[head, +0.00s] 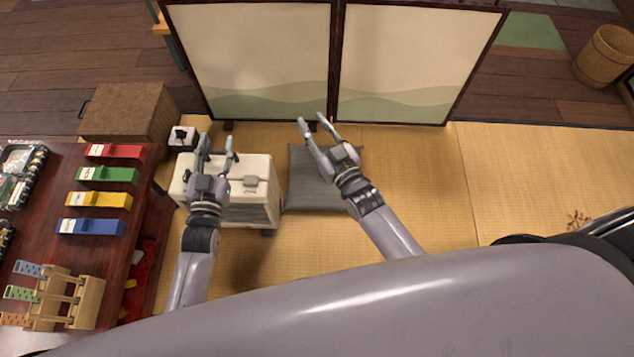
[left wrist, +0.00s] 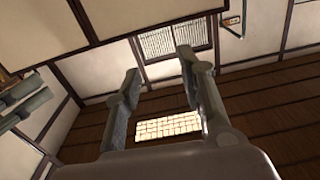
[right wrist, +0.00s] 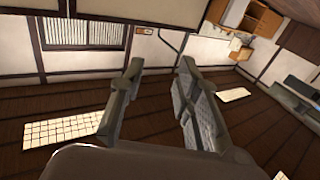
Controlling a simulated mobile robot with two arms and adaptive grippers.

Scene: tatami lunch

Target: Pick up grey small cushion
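The grey small cushion (head: 312,190) lies flat on the tatami, right of a white box-like cabinet. My right gripper (head: 315,120) is open and empty. In the head view it overlaps the cushion's upper right part, and the arm hides some of that side. My left gripper (head: 217,142) is open and empty, and appears over the white cabinet, left of the cushion. Both wrist views show spread fingers with nothing between them, at the left gripper (left wrist: 157,65) and the right gripper (right wrist: 160,70). The cushion is not in either wrist view.
The white cabinet (head: 262,190) stands close beside the cushion's left edge. A folding screen (head: 395,65) stands behind it. A dark red table (head: 85,258) with coloured boxes is at the left, near a brown box (head: 128,110). Tatami (head: 445,180) to the right is clear.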

